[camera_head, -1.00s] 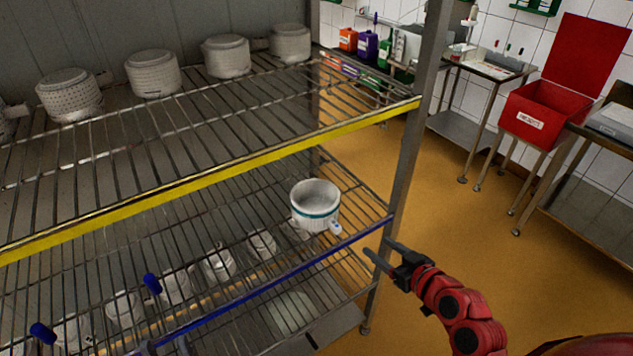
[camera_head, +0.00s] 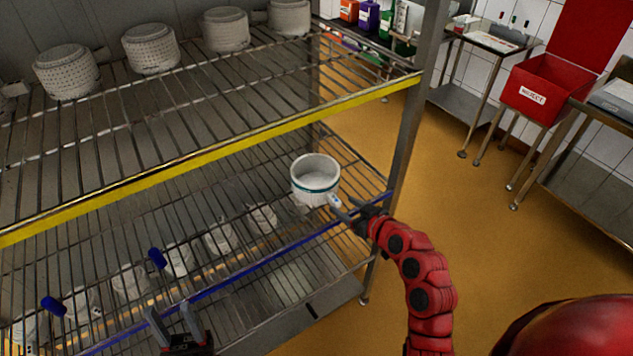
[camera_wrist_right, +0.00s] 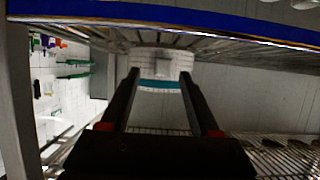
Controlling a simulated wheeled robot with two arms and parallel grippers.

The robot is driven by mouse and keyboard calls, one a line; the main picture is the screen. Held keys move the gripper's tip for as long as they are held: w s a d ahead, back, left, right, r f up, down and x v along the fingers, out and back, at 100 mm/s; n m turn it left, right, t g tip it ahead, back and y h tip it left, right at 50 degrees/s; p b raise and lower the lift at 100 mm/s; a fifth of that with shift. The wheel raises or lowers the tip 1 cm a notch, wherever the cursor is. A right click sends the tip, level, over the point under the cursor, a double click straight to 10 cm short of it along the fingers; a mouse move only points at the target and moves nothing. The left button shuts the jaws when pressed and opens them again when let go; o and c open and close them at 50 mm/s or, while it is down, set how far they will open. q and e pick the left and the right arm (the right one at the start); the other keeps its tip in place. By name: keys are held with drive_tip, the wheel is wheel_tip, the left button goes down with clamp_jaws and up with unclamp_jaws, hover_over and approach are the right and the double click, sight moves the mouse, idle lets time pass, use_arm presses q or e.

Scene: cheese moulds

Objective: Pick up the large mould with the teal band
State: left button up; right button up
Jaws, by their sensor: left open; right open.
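The large white mould with the teal band (camera_head: 315,176) stands upright on the middle wire shelf near its right front corner. In the right wrist view the banded mould (camera_wrist_right: 161,68) appears beyond and between the open fingers (camera_wrist_right: 158,78). My left gripper (camera_head: 170,318) is open and empty at the lower edge of the head view, away from the mould.
The shelf's blue front rail (camera_head: 290,243) runs below the right gripper, and a metal post (camera_head: 408,130) stands to the right. Several smaller white moulds (camera_head: 218,238) stand lower left. A yellow rail (camera_head: 220,165) edges the shelf above. Open floor (camera_head: 470,225) lies to the right.

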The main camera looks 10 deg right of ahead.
sight(339, 204)
drive_tip(key=p+x, duration=0.1)
drive_tip(key=x, duration=0.1)
drive_tip(key=p+x, duration=0.1)
drive_tip(key=x, duration=0.1)
drive_tip(key=shift+s+a, duration=0.1)
drive_tip(key=shift+a, duration=0.15)
drive_tip(key=shift+w+f, duration=0.25)
drive_tip(key=shift+w, duration=0.1)
clamp_jaws()
idle(0.9)
